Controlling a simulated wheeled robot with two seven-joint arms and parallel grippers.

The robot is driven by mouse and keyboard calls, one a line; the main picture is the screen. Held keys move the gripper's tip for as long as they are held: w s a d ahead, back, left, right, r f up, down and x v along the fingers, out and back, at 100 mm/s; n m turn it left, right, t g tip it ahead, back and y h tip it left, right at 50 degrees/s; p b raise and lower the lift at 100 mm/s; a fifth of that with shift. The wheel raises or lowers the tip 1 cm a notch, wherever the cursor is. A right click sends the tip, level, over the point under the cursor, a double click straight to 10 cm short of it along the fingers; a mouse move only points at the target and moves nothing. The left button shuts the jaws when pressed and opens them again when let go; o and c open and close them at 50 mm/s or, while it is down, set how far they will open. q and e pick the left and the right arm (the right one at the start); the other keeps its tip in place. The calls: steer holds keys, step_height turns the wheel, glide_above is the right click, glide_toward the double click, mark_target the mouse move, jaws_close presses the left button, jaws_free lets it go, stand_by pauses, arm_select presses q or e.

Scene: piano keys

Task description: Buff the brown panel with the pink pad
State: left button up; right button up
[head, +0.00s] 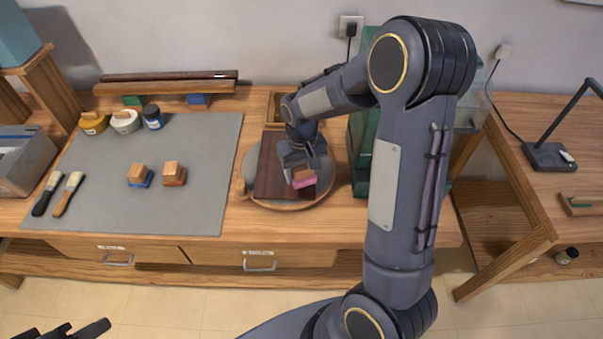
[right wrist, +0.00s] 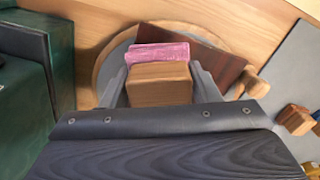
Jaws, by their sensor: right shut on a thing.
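The brown panel (head: 270,165) is a dark wooden slab lying on a round grey board with a wooden rim (head: 262,204); in the right wrist view it shows (right wrist: 218,66) beyond and right of the pad. The pink pad (head: 305,183) is the underside of a wooden block (right wrist: 160,86); it also shows in the right wrist view (right wrist: 158,52). My right gripper (head: 302,170) is shut on the block, with a finger on each side. The pad is over the panel's right side; I cannot tell whether it touches. My left gripper (head: 90,329) is partly visible at the bottom left edge.
Two more wooden-topped pads, one blue (head: 140,176) and one reddish-brown (head: 174,174), stand on the grey mat (head: 100,207). Two brushes (head: 58,194) lie at the mat's left, and several jars (head: 124,121) stand behind. A green case (head: 361,150) stands close right of the round board.

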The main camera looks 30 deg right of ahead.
step_height(320, 180, up, 4)
steer(key=shift+f+p, duration=0.2)
steer(key=shift+p, duration=0.8)
